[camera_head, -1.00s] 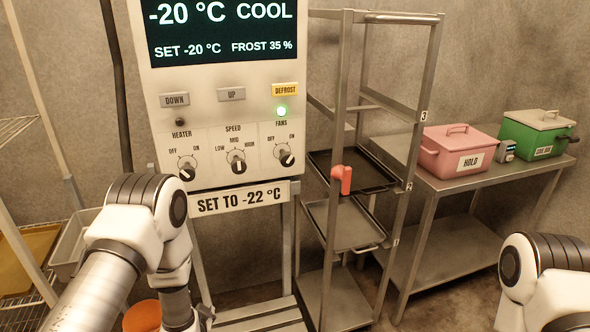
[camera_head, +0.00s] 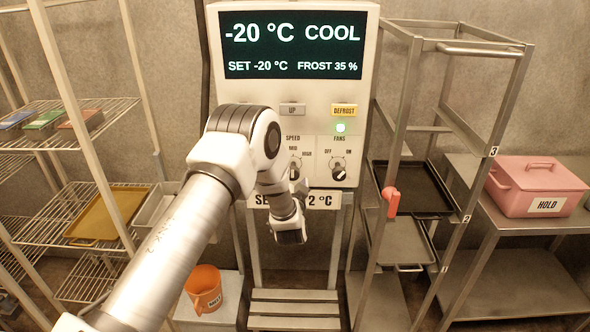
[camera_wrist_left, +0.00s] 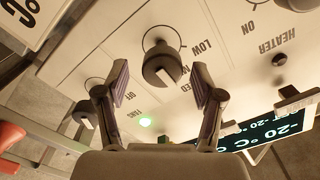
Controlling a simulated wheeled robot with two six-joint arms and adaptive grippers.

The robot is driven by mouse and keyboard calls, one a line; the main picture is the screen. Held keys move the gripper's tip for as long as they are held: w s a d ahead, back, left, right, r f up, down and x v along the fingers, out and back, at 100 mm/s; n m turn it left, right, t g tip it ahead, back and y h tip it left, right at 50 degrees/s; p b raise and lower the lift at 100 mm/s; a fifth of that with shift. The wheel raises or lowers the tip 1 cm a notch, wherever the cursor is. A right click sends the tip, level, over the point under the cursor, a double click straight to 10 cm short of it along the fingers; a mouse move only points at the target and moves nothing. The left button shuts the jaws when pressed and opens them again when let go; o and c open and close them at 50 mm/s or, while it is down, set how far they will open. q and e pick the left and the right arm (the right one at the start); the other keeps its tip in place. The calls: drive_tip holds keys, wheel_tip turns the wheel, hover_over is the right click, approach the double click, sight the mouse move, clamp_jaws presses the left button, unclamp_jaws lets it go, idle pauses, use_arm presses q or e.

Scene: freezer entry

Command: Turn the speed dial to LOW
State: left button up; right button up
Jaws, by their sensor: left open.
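The speed dial (camera_head: 295,172) is on the white control panel (camera_head: 372,60), partly hidden by my left arm in the head view. In the left wrist view the panel appears upside down, and the dark round speed dial (camera_wrist_left: 160,62) shows with a pale mark on its lower right side. I cannot tell the dial's exact setting. My left gripper (camera_wrist_left: 160,76) is open, with one finger on either side of the dial in that view; contact is not clear. My right gripper is out of view.
The fans dial (camera_head: 338,172) is right of the speed dial, under a green light. A steel rack with dark trays (camera_head: 420,185) and a red handle (camera_head: 391,202) stands close on the right. An orange bucket (camera_head: 203,288) and wire shelves (camera_head: 95,235) are on the left.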

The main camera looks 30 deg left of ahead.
use_arm(q)
drive_tip(key=shift+w+a+r, duration=0.1)
drive_tip(key=shift+w+a, duration=0.2)
drive_tip(key=shift+w, duration=0.3)
drive_tip(key=shift+w+a, duration=0.1)
drive_tip(key=shift+a, duration=0.2)
drive_tip(key=c, duration=1.2)
drive_tip(key=shift+o, duration=0.2)
